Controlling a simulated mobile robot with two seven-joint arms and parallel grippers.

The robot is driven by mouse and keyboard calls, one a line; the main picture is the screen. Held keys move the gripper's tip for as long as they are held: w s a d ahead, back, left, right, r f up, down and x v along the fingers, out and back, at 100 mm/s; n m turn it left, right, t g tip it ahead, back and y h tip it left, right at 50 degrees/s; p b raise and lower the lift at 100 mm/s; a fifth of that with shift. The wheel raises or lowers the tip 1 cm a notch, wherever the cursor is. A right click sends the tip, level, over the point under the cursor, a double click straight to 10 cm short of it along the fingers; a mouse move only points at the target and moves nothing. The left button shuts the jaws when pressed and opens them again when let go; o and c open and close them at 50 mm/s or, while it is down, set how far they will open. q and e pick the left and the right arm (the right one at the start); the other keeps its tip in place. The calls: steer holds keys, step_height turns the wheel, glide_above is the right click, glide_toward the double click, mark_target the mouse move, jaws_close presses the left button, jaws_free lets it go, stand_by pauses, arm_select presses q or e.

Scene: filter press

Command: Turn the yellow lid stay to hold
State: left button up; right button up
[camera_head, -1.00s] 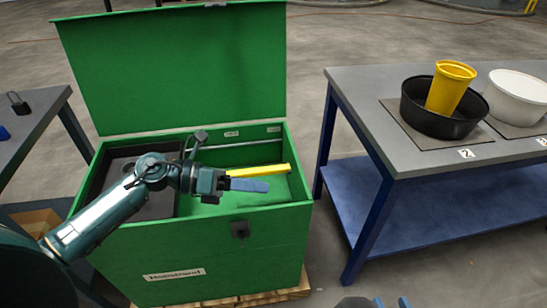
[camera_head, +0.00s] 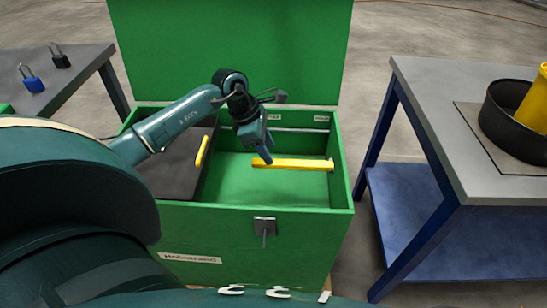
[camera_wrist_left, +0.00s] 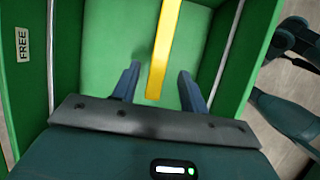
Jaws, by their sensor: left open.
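The yellow lid stay (camera_head: 295,164) is a straight bar inside the green box (camera_head: 200,220). In the head view it runs left to right, with its right end at the right wall. The box lid (camera_head: 230,50) stands open. My left gripper (camera_head: 263,158) is over the bar's left end, fingers pointing down. In the left wrist view, the stay (camera_wrist_left: 164,45) has its near end between the spread fingers of the left gripper (camera_wrist_left: 158,85), with gaps on both sides. A "FREE" label (camera_wrist_left: 22,45) shows at the left there. My right gripper is not in view.
A dark panel with a yellow handle (camera_head: 202,152) fills the box's left part. A latch (camera_head: 264,228) hangs on its front. The right bench (camera_head: 440,110) holds a black bowl (camera_head: 510,120) with a yellow cup (camera_head: 535,105).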

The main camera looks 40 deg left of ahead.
mark_target(293, 164)
arm_select(q)
steer(key=shift+x, duration=2)
steer(key=shift+c, duration=0.4)
jaws_close()
